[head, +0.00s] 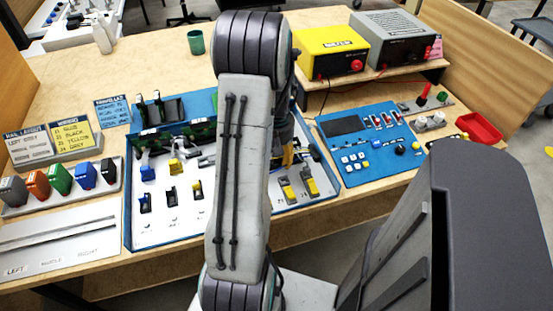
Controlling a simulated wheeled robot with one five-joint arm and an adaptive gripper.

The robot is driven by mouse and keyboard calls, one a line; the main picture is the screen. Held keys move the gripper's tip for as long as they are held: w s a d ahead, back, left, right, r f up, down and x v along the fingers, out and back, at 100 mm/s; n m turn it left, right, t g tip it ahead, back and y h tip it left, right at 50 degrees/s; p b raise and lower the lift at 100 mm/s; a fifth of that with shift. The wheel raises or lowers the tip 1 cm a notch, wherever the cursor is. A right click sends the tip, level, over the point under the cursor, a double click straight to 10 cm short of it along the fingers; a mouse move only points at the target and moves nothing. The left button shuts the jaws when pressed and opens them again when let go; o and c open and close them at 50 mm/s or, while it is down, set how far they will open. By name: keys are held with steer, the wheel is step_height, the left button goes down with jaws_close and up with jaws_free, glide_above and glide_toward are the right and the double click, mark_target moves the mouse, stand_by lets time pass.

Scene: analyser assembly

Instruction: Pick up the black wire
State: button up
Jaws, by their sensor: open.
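I cannot single out the black wire with certainty. Small dark pieces stand in the blue-rimmed assembly tray (127,215), among them a dark clip-like piece (170,193) left of my arm. Blue and yellow pieces stand around it. My arm reaches over the middle of the tray and hides part of it. My gripper (286,150) shows only in part beyond the right side of my arm, over the tray's right half. It is open; its fingertips are mostly hidden, and I see nothing held in it.
A rack at left holds grey, orange, green, blue and black (108,171) blocks. A blue control panel (368,145) lies right of the tray. A yellow box (331,52) and a grey box (396,42) stand on a shelf behind. A red bin (480,128) is far right.

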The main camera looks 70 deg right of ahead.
steer(key=shift+c, duration=0.4)
steer(key=c, duration=0.7)
steer(key=shift+c, duration=0.2)
steer(key=shift+r, duration=0.1)
steer(key=shift+r, duration=0.4)
step_height(320, 180, up, 4)
steer(key=shift+f, duration=0.25)
steer(key=s+d+r+p, duration=0.1)
steer(key=s+r, duration=0.5)
steer(key=s, duration=0.5)
steer(key=shift+s+r, duration=0.3)
steer(key=shift+d, duration=0.1)
